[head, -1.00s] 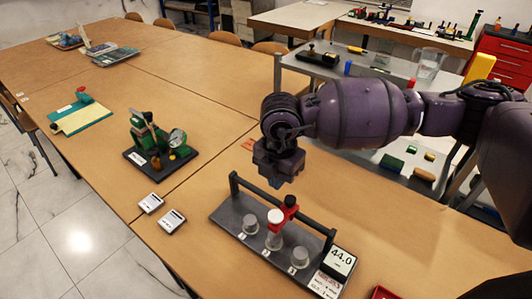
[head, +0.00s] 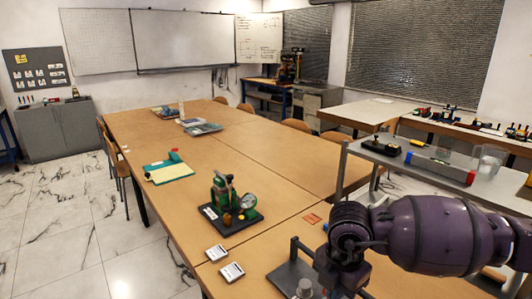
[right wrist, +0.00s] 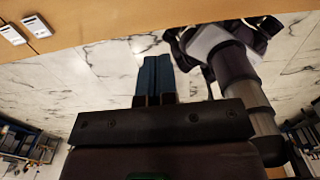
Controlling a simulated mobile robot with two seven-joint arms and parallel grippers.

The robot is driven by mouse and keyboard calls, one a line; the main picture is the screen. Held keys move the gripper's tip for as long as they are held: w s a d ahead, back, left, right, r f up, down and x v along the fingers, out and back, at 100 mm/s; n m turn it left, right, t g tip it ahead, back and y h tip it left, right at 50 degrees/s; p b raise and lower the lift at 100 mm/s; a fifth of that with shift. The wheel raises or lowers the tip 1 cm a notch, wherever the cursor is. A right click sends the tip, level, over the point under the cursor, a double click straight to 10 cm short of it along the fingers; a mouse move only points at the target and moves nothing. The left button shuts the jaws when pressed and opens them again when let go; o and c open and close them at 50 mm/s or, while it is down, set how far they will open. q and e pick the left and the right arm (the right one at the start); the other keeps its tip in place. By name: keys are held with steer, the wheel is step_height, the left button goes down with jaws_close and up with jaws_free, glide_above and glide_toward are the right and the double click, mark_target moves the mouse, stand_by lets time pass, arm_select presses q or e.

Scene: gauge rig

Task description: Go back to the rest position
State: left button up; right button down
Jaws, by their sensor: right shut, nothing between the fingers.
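My right arm comes in from the right in the head view, with its gripper (head: 343,275) low in the picture, in front of the grey rig (head: 283,277). The fingers show in the right wrist view (right wrist: 154,62), pressed together with nothing between them, pointing over the marble floor. The arm and the picture's lower edge hide most of the rig; a handle post and one grey knob (head: 304,288) show. My left gripper is in neither view.
The long wooden table (head: 150,110) carries a green gauge device (head: 228,200), two small white-faced cards (head: 231,271) and a teal board (head: 168,172). A grey shelf unit (head: 450,180) with a glass stands at right. Marble floor (head: 75,240) is open at left.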

steer(key=s+a+r+n+g+y, duration=0.2)
steer(key=a+r+n+y, duration=0.85)
steer(key=a, duration=0.35)
steer(key=w+a+r+m+t+y, duration=0.3)
steer(key=r+m+t+y, duration=0.15)
steer(key=r+y, duration=0.45)
steer(key=w+d+f+m+t+h, duration=0.3)
steer(key=d+f+m+t+h, duration=0.35)
steer(key=d+f+m, duration=0.35)
steer(key=w+d+f+m+t+h, duration=0.3)
steer(key=d+f+m+t+h, duration=0.3)
steer(key=d+f+m+t, duration=0.45)
steer(key=s+d+f+m+g+h, duration=0.2)
steer(key=s+d+f+m, duration=0.1)
steer(key=s+f, duration=0.4)
steer(key=s+d+f+m+g+h, duration=0.2)
steer(key=s+d+f+m+g, duration=0.1)
steer(key=s+f, duration=0.4)
steer(key=s+d+f+m+g+h, duration=0.3)
steer(key=s+d+f+m, duration=0.1)
steer(key=s+f, duration=0.3)
steer(key=shift+s, duration=0.95)
